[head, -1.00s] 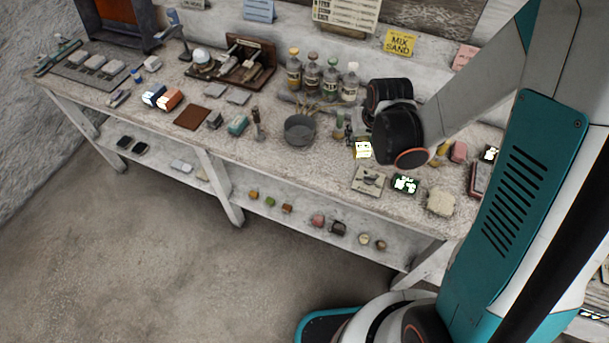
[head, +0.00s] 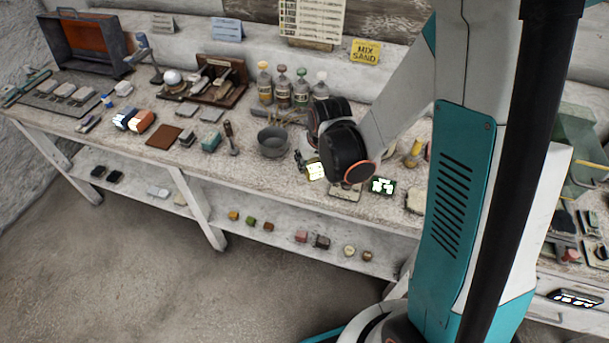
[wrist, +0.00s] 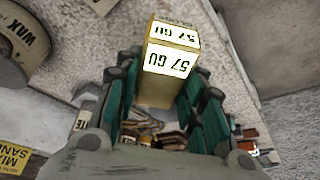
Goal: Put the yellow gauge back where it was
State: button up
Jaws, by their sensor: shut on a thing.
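The yellow gauge (wrist: 165,88) is a small block with white faces reading "57 GU". In the wrist view it stands between the two teal-padded fingers of my gripper (wrist: 163,84), which are shut on it. In the head view, the gauge (head: 315,171) shows as a bright yellow-white patch at the fingers of my gripper (head: 306,164), right of the grey bowl (head: 273,142). My dark wrist hides part of the bench behind it. I cannot tell whether the gauge touches the bench top.
The bench (head: 105,140) is crowded. Bottles (head: 283,92) stand behind the bowl. A dark lit display (head: 382,186) and a pale plate (head: 345,192) lie right of the gauge. A "WAX" container (wrist: 30,40) shows in the wrist view. The lower shelf (head: 285,238) holds several small blocks.

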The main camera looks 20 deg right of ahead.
jog(key=shift+w+f+n+b, duration=0.2)
jog(key=shift+w+n+b, duration=0.1)
jog(key=shift+w+n, duration=0.15)
jog(key=w+r+n, duration=0.1)
jog(key=w+r+n+y, duration=0.1)
jog(key=r+n, duration=0.1)
jog(key=w+r+n, duration=0.1)
jog(key=shift+r+n+g+y+b, duration=0.25)
jog(key=shift+g+y+b, duration=0.1)
jog(key=shift+g+y, duration=0.05)
notch_tip(320, 180, up, 8)
jog(key=w+n+g+y+p, duration=0.1)
jog(key=w+n, duration=0.1)
jog(key=n, duration=0.3)
jog(key=f+b, duration=0.3)
jog(key=f, duration=0.6)
jog(key=f+b, duration=0.3)
jog(key=f, duration=0.7)
jog(key=shift+s+a+f, duration=0.15)
jog(key=shift+s+f, duration=0.05)
jog(key=shift+f, duration=0.05)
jog(key=shift+f, duration=0.15)
jog(key=o, duration=1.3)
